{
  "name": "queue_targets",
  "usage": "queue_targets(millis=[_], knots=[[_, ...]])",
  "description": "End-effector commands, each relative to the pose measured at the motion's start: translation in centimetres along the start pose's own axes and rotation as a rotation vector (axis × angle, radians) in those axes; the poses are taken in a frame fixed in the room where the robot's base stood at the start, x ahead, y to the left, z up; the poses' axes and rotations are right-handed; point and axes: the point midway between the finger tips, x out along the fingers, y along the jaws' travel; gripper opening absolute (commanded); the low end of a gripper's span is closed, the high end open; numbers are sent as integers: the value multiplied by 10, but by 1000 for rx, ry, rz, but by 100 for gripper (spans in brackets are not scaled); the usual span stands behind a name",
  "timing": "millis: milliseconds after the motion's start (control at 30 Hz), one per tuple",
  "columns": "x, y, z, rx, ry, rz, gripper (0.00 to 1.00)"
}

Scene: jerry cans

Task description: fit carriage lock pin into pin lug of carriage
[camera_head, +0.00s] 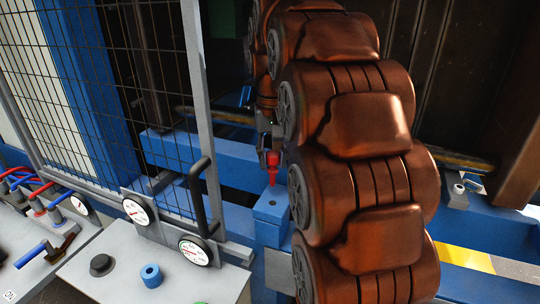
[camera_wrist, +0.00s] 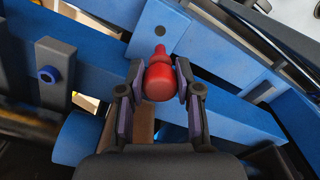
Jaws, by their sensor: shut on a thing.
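The red carriage lock pin (camera_head: 273,161) hangs roughly upright, tip down, left of my brown arm in the head view. My gripper (camera_wrist: 160,83) is shut on the red pin (camera_wrist: 158,78), with a dark finger on each side of its thick head. In the head view my gripper (camera_head: 268,146) is mostly hidden behind my arm. A blue block (camera_head: 270,210), which looks like the pin lug, stands below the pin. The pin's tip is at or just above its top face; I cannot tell whether it touches or enters a hole.
A blue rail (camera_head: 185,150) runs behind the block. A wire mesh guard (camera_head: 90,80) with a black handle (camera_head: 207,195) stands left. A grey bench (camera_head: 115,270) with gauges, a blue ring (camera_head: 151,275) and a black knob (camera_head: 102,265) is at front left.

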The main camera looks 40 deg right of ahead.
Motion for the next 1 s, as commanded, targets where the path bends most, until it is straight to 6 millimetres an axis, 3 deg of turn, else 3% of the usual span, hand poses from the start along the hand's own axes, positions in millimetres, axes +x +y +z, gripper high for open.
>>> queue_targets(millis=[267,700,1000], knots=[[6,-1,4,-14,0,-4,3],[40,-2,4,-17,-2,-4,3],[43,-2,4,-16,0,-4,3]])
